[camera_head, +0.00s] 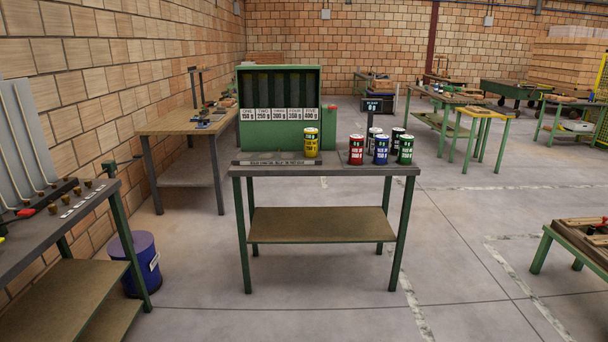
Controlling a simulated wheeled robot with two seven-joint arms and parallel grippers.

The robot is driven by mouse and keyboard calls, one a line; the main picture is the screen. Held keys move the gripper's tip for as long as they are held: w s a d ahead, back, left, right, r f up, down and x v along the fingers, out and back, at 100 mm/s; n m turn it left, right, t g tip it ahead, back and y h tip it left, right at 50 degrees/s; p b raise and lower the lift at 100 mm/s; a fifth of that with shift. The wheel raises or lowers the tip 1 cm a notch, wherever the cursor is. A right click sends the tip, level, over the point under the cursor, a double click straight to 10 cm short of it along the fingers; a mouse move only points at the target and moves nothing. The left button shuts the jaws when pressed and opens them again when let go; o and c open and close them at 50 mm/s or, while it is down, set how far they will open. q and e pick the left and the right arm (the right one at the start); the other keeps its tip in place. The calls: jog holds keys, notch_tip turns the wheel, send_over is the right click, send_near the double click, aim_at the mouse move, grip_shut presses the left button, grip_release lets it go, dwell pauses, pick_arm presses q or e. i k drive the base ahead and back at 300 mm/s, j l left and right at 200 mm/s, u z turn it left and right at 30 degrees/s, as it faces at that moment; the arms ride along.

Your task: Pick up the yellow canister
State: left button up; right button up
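The yellow canister (311,143) stands upright on the near table (340,171), a little right of the table's middle-left, in front of the right part of the green slotted cabinet (279,100). It has a dark label, and nothing hides it. A red canister (356,150), a blue canister (381,150) and a green canister (405,150) stand upright to its right, apart from it. Neither of my grippers shows in the head view.
White and black canisters stand behind the colored ones near a small dark display (375,105). A wooden-topped bench (187,121) stands behind left. A blue bin (137,263) sits on the floor beside the left bench. The floor in front of the table is clear.

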aim_at(310, 136)
jog(key=i+j+z, duration=0.1)
jog(key=i, duration=1.75)
